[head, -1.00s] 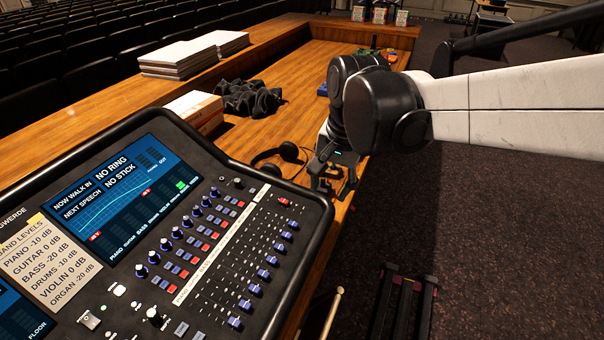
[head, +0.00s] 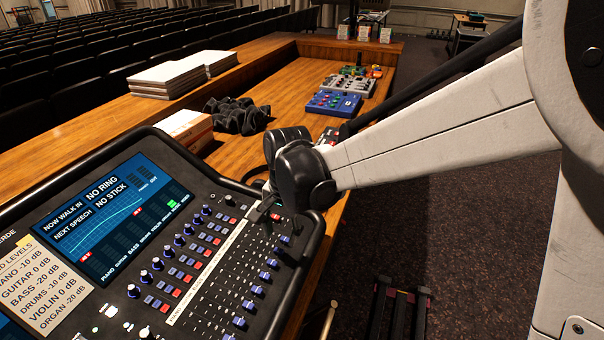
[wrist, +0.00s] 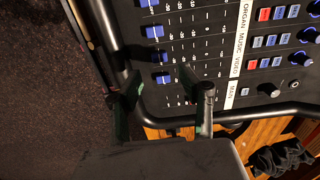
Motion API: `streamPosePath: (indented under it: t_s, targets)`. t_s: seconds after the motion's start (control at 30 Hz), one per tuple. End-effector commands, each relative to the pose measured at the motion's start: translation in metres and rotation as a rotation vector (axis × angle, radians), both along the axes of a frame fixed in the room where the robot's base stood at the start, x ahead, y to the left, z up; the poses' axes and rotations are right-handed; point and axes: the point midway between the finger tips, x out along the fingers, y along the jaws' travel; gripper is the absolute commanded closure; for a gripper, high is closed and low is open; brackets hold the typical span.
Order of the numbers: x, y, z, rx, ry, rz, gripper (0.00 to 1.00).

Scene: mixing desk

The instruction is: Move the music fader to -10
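The mixing desk (head: 140,235) has a row of blue faders. The scale numbers are too small to read surely. My gripper (wrist: 157,86) is open, its two fingers apart and empty, over the desk's corner by the video and main faders. One finger partly hides the red main fader.
The desk's raised black rim (wrist: 134,84) runs close to my fingers. Knobs and red and blue buttons (head: 180,275) lie beyond the label strip.

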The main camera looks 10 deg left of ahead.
Motion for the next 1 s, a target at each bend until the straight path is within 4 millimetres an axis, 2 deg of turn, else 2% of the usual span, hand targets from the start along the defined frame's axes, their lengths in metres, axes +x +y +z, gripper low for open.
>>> streamPosePath:
  t_s: [0.1, 0.3, 0.7, 0.77, 1.0]
  targets:
    - [0.001, 0.002, -0.021, 0.0, 0.0, 0.0, 0.62]
    - [0.001, 0.005, -0.042, 0.0, 0.0, 0.001, 0.62]
    - [0.001, 0.005, -0.05, 0.0, 0.0, 0.0, 0.62]
    - [0.001, 0.005, -0.049, 0.0, 0.0, 0.0, 0.67]
    - [0.001, 0.005, -0.049, 0.0, 0.0, 0.0, 0.99]
